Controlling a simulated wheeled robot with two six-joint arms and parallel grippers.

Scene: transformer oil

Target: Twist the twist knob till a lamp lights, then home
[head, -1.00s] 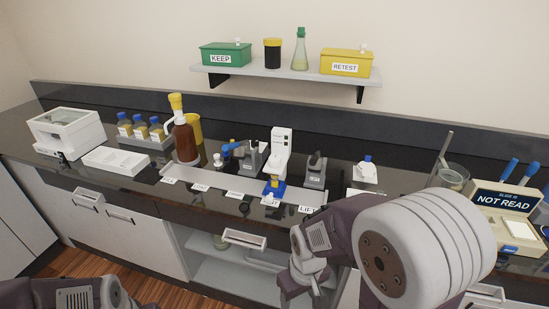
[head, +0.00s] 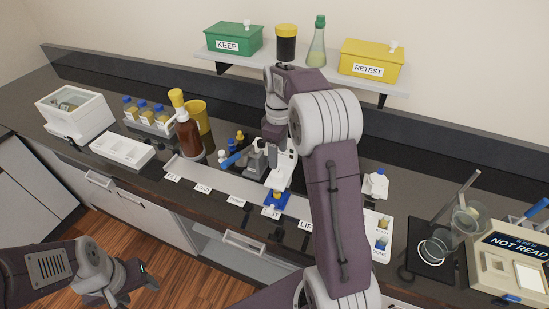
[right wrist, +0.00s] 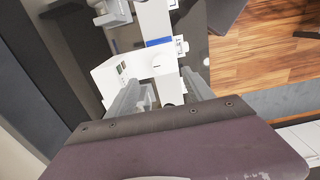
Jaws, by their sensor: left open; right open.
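A white upright instrument (head: 283,172) stands on the grey strip, with a blue base (head: 276,201) and a small yellow part at its foot. My right gripper (right wrist: 160,88) is open above the instrument. Its two grey fingers show in the right wrist view, with the white housing (right wrist: 108,76) between and beyond them. I cannot make out the twist knob for certain. In the head view my right arm hides the instrument's right side. My left gripper (head: 140,275) is open and empty at lower left, away from the counter.
A brown bottle (head: 188,135), a yellow cup (head: 197,117) and grey fixtures (head: 257,158) stand left of the instrument. A shelf (head: 293,72) with green and yellow boxes hangs above. A black tray (head: 425,262) with glassware lies at right.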

